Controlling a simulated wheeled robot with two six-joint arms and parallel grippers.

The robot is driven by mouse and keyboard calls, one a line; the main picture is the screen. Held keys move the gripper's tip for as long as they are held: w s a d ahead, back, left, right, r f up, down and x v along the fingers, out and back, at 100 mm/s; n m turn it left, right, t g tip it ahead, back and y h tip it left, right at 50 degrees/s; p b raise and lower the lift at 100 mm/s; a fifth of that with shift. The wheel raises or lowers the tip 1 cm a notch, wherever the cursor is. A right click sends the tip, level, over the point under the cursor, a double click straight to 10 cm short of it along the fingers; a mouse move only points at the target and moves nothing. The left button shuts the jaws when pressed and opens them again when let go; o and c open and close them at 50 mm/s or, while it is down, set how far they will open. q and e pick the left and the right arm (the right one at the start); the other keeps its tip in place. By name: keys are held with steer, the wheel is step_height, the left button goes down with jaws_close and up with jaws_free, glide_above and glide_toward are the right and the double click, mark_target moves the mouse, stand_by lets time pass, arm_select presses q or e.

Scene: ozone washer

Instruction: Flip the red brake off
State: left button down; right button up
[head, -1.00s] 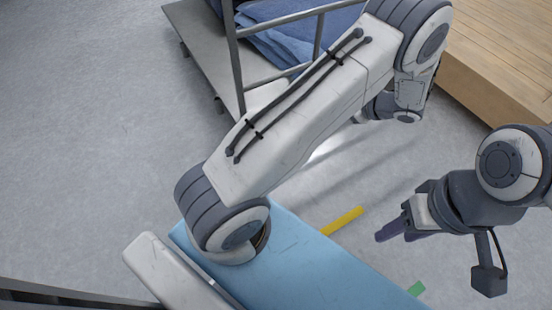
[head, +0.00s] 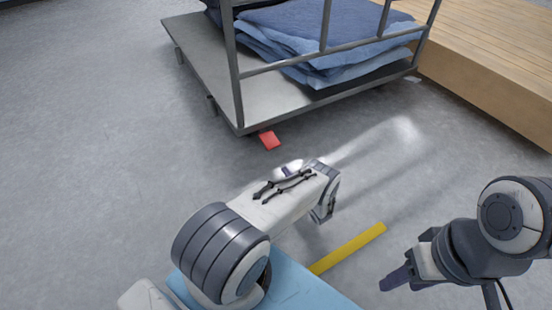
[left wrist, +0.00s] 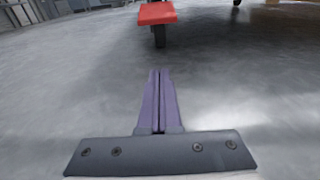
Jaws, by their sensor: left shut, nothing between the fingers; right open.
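The red brake (head: 270,140) is a small flat pedal at the near corner of the grey cart (head: 215,75), low by the floor. In the left wrist view the brake (left wrist: 157,14) shows at the top centre, above a dark caster. My left gripper (left wrist: 159,74) is shut and empty, its purple fingers together, pointing toward the brake but apart from it. My right gripper (head: 395,281) is open and empty at the lower right.
Folded blue cloths (head: 320,45) lie stacked on the cart behind its rails. A wooden platform (head: 490,65) stands at the right. A yellow strip (head: 348,248) marks the floor. The grey floor around the brake is clear.

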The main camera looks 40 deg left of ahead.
mark_target(270, 140)
arm_select(q)
steer(key=b+x, duration=0.3)
steer(key=x, duration=0.2)
steer(key=b+x, duration=0.3)
steer(key=x, duration=0.2)
steer(key=shift+a+f, duration=0.15)
steer(key=shift+f, duration=0.1)
steer(key=r, duration=0.1)
steer(key=r+p, duration=0.1)
steer(key=shift+s+d+r, duration=0.1)
steer(key=shift+d+r, duration=0.3)
steer(key=shift+s+d+r, duration=0.15)
steer(key=shift+d+r, duration=0.05)
steer(key=shift+r, duration=0.65)
arm_select(e)
steer(key=shift+f, duration=2.65)
